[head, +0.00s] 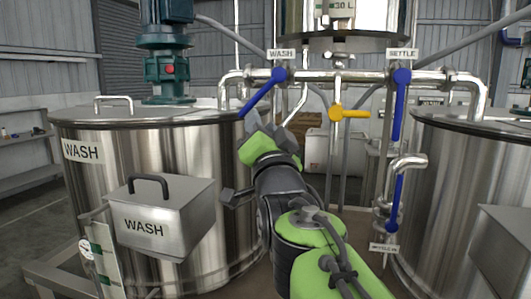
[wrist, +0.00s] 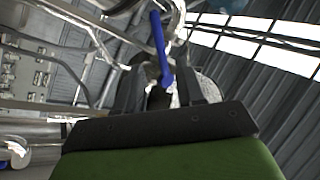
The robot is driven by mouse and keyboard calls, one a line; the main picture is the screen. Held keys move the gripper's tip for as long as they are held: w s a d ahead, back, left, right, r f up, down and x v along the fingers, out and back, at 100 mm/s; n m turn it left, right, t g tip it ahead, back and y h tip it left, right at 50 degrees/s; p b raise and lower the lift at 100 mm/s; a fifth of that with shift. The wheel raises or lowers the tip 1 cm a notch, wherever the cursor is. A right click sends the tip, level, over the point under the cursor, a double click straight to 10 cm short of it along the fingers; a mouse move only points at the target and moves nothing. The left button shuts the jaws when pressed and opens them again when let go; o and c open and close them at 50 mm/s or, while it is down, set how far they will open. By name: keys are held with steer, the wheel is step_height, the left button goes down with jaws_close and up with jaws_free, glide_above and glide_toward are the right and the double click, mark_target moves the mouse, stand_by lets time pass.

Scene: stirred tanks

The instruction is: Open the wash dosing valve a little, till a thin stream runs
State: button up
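The wash dosing valve has a blue lever (head: 262,92) under the upper WASH label (head: 281,54). The lever slants down and left from its pivot on the steel pipe. My gripper (head: 272,128) is just below and right of the lever in the head view, beside the wash tank's rim. In the wrist view the blue lever (wrist: 160,45) runs down the middle, toward the gap between the two dark fingers (wrist: 162,88). The fingers are apart, and I cannot tell whether they touch the lever. No stream shows; the pipe outlet over the wash tank (head: 165,135) is partly hidden.
A yellow valve handle (head: 350,113) sits between the lines. A grey box (head: 165,215) labelled WASH is on the tank's front.

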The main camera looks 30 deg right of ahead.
steer(key=shift+b+v, duration=0.35)
steer(key=shift+v, duration=2.05)
